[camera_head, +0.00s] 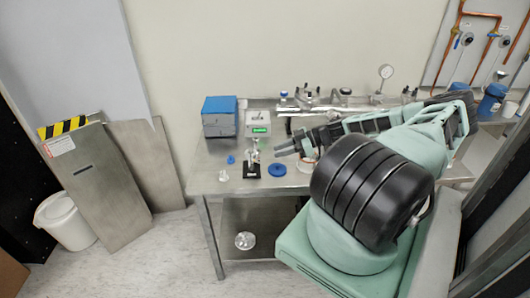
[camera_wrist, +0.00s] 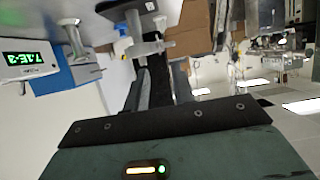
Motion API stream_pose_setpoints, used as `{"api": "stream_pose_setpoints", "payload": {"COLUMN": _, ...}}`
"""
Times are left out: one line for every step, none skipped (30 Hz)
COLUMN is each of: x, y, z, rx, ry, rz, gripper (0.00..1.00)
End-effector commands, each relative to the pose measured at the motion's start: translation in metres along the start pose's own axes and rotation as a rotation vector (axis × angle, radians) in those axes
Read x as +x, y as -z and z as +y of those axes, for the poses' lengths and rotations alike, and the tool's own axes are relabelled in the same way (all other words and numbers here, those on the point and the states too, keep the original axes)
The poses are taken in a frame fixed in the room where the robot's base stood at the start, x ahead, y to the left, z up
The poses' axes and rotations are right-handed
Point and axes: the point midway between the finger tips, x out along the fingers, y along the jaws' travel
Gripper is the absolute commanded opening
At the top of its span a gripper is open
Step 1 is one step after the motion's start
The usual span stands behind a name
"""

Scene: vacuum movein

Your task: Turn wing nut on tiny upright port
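The tiny upright port (camera_head: 254,157) is a slim metal fitting on a small black base (camera_head: 251,172), near the front edge of the steel bench. In the tilted wrist view, the port (camera_wrist: 134,24) and its pale wing nut (camera_wrist: 152,47) show ahead of the fingers. My gripper (camera_head: 279,149) is just right of the port in the head view, pointing left toward it. In the wrist view, my gripper (camera_wrist: 160,75) has its two grey fingers apart, with the wing nut beyond their tips. I see no contact, though the exact gap is hard to judge.
A blue box (camera_head: 220,117) and a gauge controller with a green display (camera_head: 258,129) stand behind the port. A blue ring (camera_head: 277,170) lies right of the base, and a small blue part (camera_head: 231,160) lies left. A pipe assembly (camera_head: 310,104) runs along the back.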

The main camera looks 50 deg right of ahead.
Motion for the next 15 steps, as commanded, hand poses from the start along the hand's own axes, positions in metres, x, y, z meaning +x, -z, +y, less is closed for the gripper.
{"api": "stream_pose_setpoints", "payload": {"x": 0.01, "y": 0.004, "z": -0.001, "rx": 0.002, "ry": 0.004, "rz": 0.001, "gripper": 0.25}}
{"api": "stream_pose_setpoints", "payload": {"x": 0.016, "y": 0.004, "z": -0.001, "rx": 0.002, "ry": 0.004, "rz": 0.002, "gripper": 0.25}}
{"api": "stream_pose_setpoints", "payload": {"x": 0.024, "y": 0.004, "z": -0.001, "rx": 0.002, "ry": 0.003, "rz": 0.001, "gripper": 0.25}}
{"api": "stream_pose_setpoints", "payload": {"x": 0.029, "y": 0.004, "z": -0.001, "rx": 0.001, "ry": 0.004, "rz": 0.001, "gripper": 0.25}}
{"api": "stream_pose_setpoints", "payload": {"x": 0.034, "y": 0.003, "z": -0.001, "rx": 0.001, "ry": 0.004, "rz": 0.001, "gripper": 0.25}}
{"api": "stream_pose_setpoints", "payload": {"x": 0.04, "y": 0.003, "z": -0.001, "rx": 0.001, "ry": 0.002, "rz": 0.001, "gripper": 0.25}}
{"api": "stream_pose_setpoints", "payload": {"x": 0.044, "y": 0.003, "z": -0.001, "rx": 0.0, "ry": 0.002, "rz": 0.001, "gripper": 0.25}}
{"api": "stream_pose_setpoints", "payload": {"x": 0.048, "y": 0.003, "z": -0.001, "rx": 0.0, "ry": 0.002, "rz": 0.001, "gripper": 0.25}}
{"api": "stream_pose_setpoints", "payload": {"x": 0.052, "y": 0.002, "z": 0.0, "rx": 0.001, "ry": 0.001, "rz": 0.0, "gripper": 0.25}}
{"api": "stream_pose_setpoints", "payload": {"x": 0.055, "y": 0.002, "z": 0.0, "rx": 0.001, "ry": 0.0, "rz": 0.0, "gripper": 0.25}}
{"api": "stream_pose_setpoints", "payload": {"x": 0.058, "y": 0.001, "z": 0.0, "rx": 0.001, "ry": 0.0, "rz": -0.001, "gripper": 0.25}}
{"api": "stream_pose_setpoints", "payload": {"x": 0.06, "y": 0.001, "z": 0.0, "rx": 0.001, "ry": 0.001, "rz": -0.001, "gripper": 0.25}}
{"api": "stream_pose_setpoints", "payload": {"x": 0.062, "y": 0.001, "z": 0.0, "rx": 0.0, "ry": 0.001, "rz": -0.001, "gripper": 0.25}}
{"api": "stream_pose_setpoints", "payload": {"x": 0.063, "y": 0.0, "z": 0.0, "rx": 0.0, "ry": 0.001, "rz": -0.001, "gripper": 0.25}}
{"api": "stream_pose_setpoints", "payload": {"x": 0.064, "y": 0.0, "z": 0.0, "rx": 0.0, "ry": 0.001, "rz": -0.001, "gripper": 0.25}}
